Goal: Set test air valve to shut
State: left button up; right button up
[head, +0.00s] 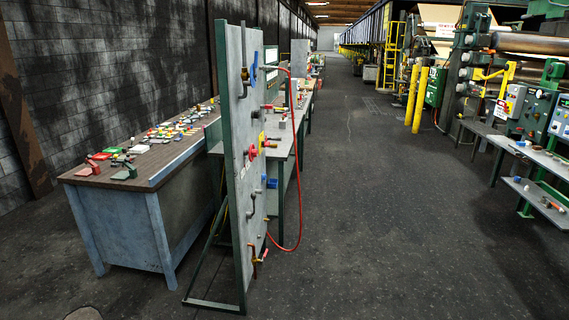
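An upright grey panel (236,170) in a green frame stands left of centre, seen nearly edge-on. Its right face carries several valves and fittings: a blue handwheel (254,67) near the top, a red handwheel (252,152) at mid height, a blue fitting (271,183) below it, and a small red-handled valve (261,256) near the bottom. A red hose (299,190) loops down from the panel's upper part. I cannot tell which valve is the test air valve, and its setting is not readable. Neither of my grippers is in view.
A workbench (160,200) with several small red, green and yellow parts stands left of the panel. Another table (300,130) is behind it. Right are yellow posts (416,95), machinery and a low shelf (535,155). The dark floor aisle (380,210) is clear.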

aim_at(255, 69)
jog(key=i+u, duration=0.1)
jog(key=i, duration=1.05)
jog(key=i+l, duration=0.25)
jog(key=i, duration=0.95)
jog(key=j+u, duration=0.05)
